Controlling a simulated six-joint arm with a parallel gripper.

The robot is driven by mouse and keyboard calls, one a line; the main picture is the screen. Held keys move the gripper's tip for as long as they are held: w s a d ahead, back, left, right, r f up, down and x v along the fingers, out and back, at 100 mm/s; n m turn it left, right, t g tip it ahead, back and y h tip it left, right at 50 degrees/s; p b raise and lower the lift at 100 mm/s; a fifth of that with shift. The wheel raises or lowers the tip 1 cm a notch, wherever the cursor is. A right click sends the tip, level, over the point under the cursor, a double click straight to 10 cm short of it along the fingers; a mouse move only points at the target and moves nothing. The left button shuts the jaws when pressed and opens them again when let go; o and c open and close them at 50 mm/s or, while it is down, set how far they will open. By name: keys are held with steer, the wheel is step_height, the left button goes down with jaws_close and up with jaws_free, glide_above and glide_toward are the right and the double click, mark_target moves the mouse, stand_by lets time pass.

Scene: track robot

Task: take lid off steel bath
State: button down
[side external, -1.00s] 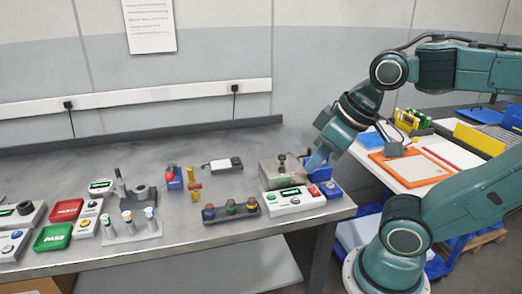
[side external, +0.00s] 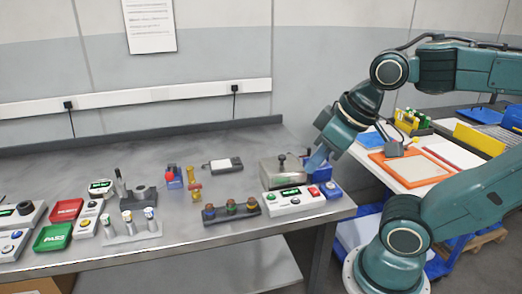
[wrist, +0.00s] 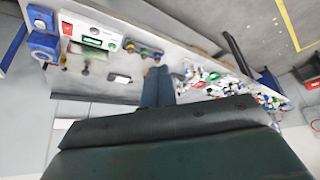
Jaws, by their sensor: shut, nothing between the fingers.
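The steel bath (side external: 270,175) is a grey metal box at the right end of the bench, behind a white control box. Its lid (side external: 291,161) is on top, with a dark knob (side external: 282,158) standing up from it. In the wrist view the bath (wrist: 76,62) is at the upper left, small and blurred.
The white control box (side external: 294,201) with a green display is in front of the bath. A blue box (side external: 331,190) is right of it. A rack with coloured caps (side external: 231,210) and a red-and-yellow item (side external: 194,188) stand left.

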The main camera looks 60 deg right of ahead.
steer(key=c, duration=1.1)
jaws_free()
steer(key=w+d+r+m+g, duration=0.35)
steer(key=w+d+m, duration=0.75)
steer(key=w, duration=0.6)
steer(key=w+d+f+m, duration=0.1)
steer(key=d+f+m, duration=0.1)
steer(key=d, duration=0.5)
steer(key=w+d+f+m+g+y, duration=0.1)
steer(key=d+f, duration=0.3)
steer(key=d, duration=0.4)
steer(key=w+d+f+m+g, duration=0.1)
steer(key=w+d+f+m, duration=0.1)
steer(key=d, duration=0.6)
steer(key=shift+w+f+m+y, duration=0.15)
steer(key=shift+f+m+y, duration=0.25)
steer(key=shift+f+m, duration=0.55)
